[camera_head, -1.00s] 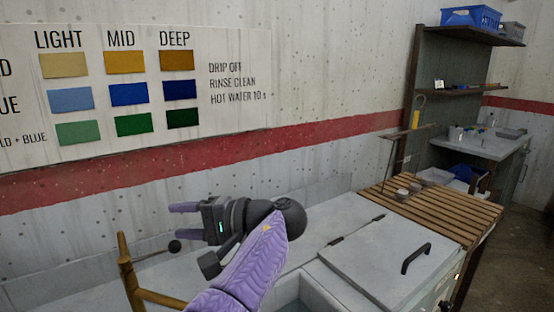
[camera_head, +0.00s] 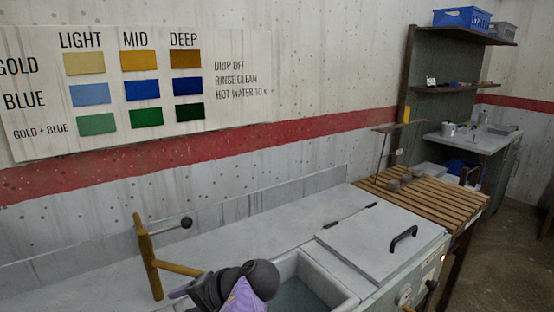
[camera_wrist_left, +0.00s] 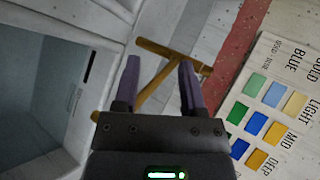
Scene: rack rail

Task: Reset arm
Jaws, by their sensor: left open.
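My left gripper (camera_head: 178,292) is at the bottom of the head view, partly cut off by the lower edge. In the left wrist view its two purple fingers (camera_wrist_left: 160,65) are apart with nothing held between them. My right gripper is in neither view.
An open basin (camera_head: 335,285) lies right of the gripper, beside a closed lid with a black handle (camera_head: 365,245). A slatted wooden rack (camera_head: 440,205) is farther right. A colour chart (camera_head: 235,70) hangs on the wall. The grey counter (camera_head: 240,240) behind is mostly clear.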

